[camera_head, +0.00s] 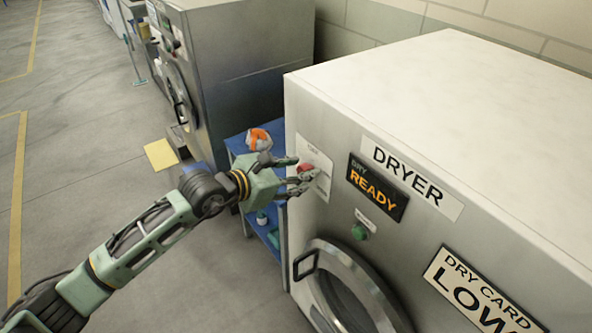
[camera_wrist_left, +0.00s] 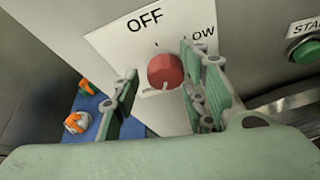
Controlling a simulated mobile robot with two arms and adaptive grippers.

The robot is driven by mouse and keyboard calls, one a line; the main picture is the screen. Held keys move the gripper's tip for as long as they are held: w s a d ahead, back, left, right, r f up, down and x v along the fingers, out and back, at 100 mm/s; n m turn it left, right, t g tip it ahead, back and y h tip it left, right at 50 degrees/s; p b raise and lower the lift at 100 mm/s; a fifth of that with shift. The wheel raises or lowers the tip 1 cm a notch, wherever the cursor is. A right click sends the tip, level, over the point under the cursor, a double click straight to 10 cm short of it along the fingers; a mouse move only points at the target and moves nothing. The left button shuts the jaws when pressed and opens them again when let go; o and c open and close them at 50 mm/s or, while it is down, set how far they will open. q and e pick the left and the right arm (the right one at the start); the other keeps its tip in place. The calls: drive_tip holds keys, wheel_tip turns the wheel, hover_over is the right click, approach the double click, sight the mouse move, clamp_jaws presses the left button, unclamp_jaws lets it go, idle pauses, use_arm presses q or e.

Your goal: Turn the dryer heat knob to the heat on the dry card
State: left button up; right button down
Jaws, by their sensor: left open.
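The red heat knob (camera_head: 306,168) sits on a white plate on the dryer's front. In the left wrist view the red knob (camera_wrist_left: 165,71) shows between my fingers, with "OFF" above it and partly hidden lettering ending in "OW" to its right. A small white mark shows low on the knob. My left gripper (camera_head: 297,177) is open, its fingers on either side of the knob; I cannot tell whether they touch it. The dry card (camera_head: 480,292) on the dryer (camera_head: 450,120) reads "LOW". My right gripper is not in view.
The display (camera_head: 377,187) reads "DRY READY". A green button (camera_head: 359,231) sits below it, above the round dryer door (camera_head: 350,292). A blue shelf cart (camera_head: 237,143) with orange-and-white items stands left of the dryer.

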use_arm(q)
drive_tip(key=shift+c, duration=1)
drive_tip(key=shift+r, duration=0.1)
drive_tip(key=c, duration=0.8)
drive_tip(key=shift+o, duration=0.2)
